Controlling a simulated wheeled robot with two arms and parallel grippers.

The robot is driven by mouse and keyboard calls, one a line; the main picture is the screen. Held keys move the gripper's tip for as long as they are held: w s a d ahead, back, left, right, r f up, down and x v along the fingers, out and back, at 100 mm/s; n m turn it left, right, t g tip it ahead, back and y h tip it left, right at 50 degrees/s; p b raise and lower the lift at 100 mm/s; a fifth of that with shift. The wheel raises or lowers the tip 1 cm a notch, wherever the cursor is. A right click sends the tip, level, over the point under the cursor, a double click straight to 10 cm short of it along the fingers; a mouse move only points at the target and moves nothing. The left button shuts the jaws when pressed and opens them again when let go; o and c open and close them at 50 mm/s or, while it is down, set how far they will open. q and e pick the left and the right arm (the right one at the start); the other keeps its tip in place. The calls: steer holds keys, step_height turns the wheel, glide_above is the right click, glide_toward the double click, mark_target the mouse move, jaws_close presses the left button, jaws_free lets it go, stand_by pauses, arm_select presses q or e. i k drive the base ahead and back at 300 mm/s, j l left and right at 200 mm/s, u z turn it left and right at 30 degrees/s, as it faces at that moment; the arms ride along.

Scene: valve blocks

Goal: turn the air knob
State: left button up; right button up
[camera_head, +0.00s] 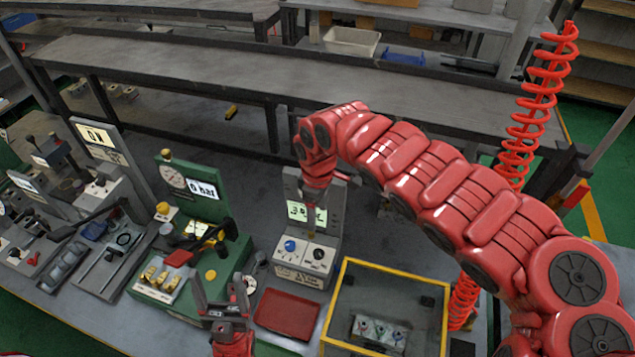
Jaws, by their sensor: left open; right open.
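A grey panel has a blue knob (290,246) and a black knob (318,254) on its sloped face; I cannot read which is the air knob. A green station (215,262) with a round gauge (173,177) and a "0 bar" display (203,189) stands to its left, with a yellow knob (163,208). My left gripper (221,284) is open and empty in front of the green station. My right gripper (311,220) hangs above the two knobs, before the panel's lit display (307,213); it is open, its fingertips hard to make out.
A red tray (287,313) lies in front of the knob panel. A yellow-framed clear box (386,300) stands to its right. More stations with levers (115,255) fill the bench's left side. A red coiled hose (520,135) hangs at the right.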

mark_target(319, 253)
steer(key=k, duration=1)
